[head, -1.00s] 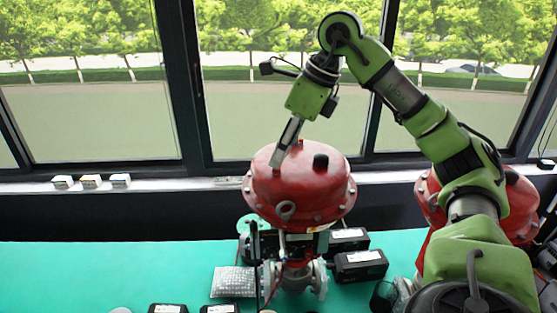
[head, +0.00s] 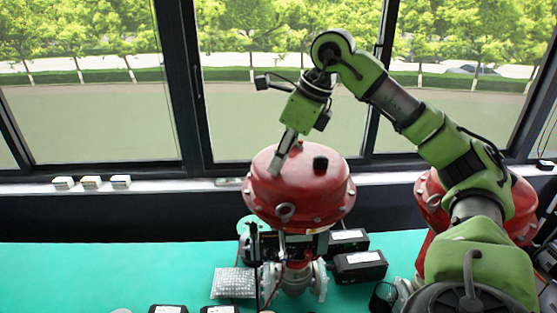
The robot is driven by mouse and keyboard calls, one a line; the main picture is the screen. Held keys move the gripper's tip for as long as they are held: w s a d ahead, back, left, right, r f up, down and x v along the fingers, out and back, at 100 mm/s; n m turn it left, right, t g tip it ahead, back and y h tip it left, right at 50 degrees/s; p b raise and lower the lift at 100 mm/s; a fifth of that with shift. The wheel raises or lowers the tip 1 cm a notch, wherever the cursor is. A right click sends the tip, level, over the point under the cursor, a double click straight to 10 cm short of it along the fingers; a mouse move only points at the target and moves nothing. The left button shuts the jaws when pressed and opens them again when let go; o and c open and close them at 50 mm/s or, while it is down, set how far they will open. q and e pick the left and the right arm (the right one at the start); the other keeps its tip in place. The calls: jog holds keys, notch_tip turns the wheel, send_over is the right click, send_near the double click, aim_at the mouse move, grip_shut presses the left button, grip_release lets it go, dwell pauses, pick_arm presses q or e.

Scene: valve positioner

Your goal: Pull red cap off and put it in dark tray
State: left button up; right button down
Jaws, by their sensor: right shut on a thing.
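I cannot pick out a dark tray for certain. My left gripper is not in view.
A second red actuator (head: 432,200) stands at the right, partly behind my right arm. Black boxes (head: 360,266) lie right of the valve's base. A bubble-wrap packet (head: 234,282) lies left of it. The teal table (head: 110,270) is mostly clear at the left. Windows stand behind.

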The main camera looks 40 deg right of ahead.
jog(key=shift+r+p, duration=0.8)
jog(key=shift+r, duration=0.25)
dwell(0.6)
jog(key=shift+r, duration=0.1)
jog(key=shift+r, duration=1.9)
